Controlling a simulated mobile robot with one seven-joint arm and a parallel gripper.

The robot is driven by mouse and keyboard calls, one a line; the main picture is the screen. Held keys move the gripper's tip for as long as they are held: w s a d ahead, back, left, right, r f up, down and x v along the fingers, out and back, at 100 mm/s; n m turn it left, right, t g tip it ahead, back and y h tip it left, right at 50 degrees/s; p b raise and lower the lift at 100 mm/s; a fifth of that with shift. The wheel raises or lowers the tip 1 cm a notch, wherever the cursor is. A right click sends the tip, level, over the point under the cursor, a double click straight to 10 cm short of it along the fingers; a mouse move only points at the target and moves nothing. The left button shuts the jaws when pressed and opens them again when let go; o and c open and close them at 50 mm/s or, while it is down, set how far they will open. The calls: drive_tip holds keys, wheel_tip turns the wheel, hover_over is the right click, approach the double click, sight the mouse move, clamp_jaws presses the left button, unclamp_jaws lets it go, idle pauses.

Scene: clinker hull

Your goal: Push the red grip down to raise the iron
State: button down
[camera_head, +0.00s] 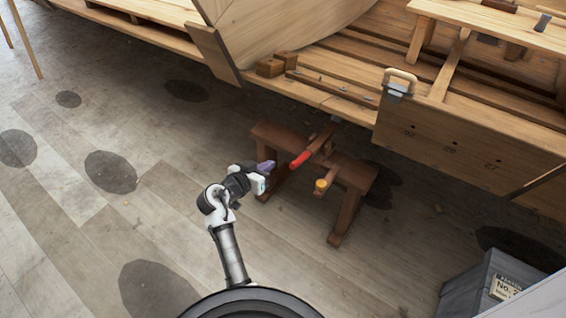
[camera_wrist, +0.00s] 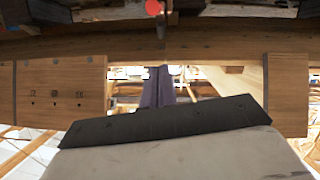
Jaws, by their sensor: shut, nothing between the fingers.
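The red grip (camera_head: 303,159) is the near end of a wooden lever (camera_head: 322,140) that lies across a low brown trestle and points toward the hull. In the wrist view the red grip (camera_wrist: 154,7) shows as a round red end at the top edge. My gripper (camera_head: 268,166) is left of the grip with a visible gap. Its purple fingers (camera_wrist: 156,88) are together and empty. I cannot clearly make out the iron; the lever's far end is in shadow under the hull's edge.
The brown trestle (camera_head: 356,176) stands on the plank floor. A second arm with a yellow-orange end (camera_head: 321,184) sticks out right of the red grip. The wooden hull (camera_head: 470,140) overhangs behind. A grey bin (camera_head: 480,285) stands at lower right. The floor at left is clear.

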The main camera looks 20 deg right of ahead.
drive_tip(key=w+d+f+p, duration=0.3)
drive_tip(key=w+d+f, duration=0.1)
drive_tip(key=d+f, duration=0.3)
drive_tip(key=shift+w+d, duration=0.35)
drive_tip(key=shift+d, duration=0.05)
idle(0.3)
